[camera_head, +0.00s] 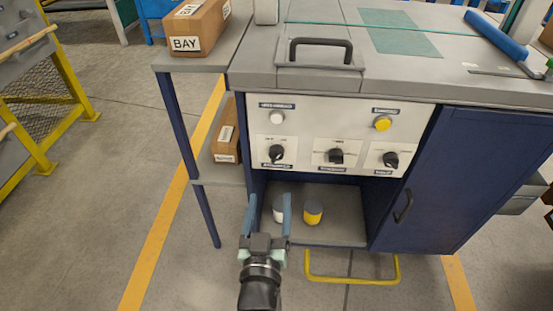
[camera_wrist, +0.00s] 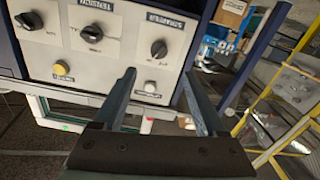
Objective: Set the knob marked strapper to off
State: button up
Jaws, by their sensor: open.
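A pale control panel (camera_head: 315,128) on the front of the grey-topped blue bench carries three black rotary knobs in a row: left (camera_head: 277,153), middle (camera_head: 336,156) and right (camera_head: 390,160). My gripper (camera_head: 269,200) is open and empty, low in front of the panel's left part. In the wrist view the panel is turned over; the head view's left knob (camera_wrist: 158,48) lies just beyond the open fingertips (camera_wrist: 159,76), apart from them.
A white button (camera_head: 277,118) and a yellow button (camera_head: 382,123) sit above the knobs. A white and a yellow can (camera_head: 313,213) stand on the shelf below. A yellow floor bar (camera_head: 350,282) and a blue door (camera_head: 470,175) are at right. Boxes (camera_head: 200,28) are at left.

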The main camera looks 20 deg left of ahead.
aim_at(275, 159)
jog(key=b+x, duration=0.3)
jog(key=x, duration=0.9)
jog(key=shift+w+r+b, duration=0.1)
jog(key=shift+w+b, duration=0.1)
jog(key=shift+b, duration=0.1)
grip_shut()
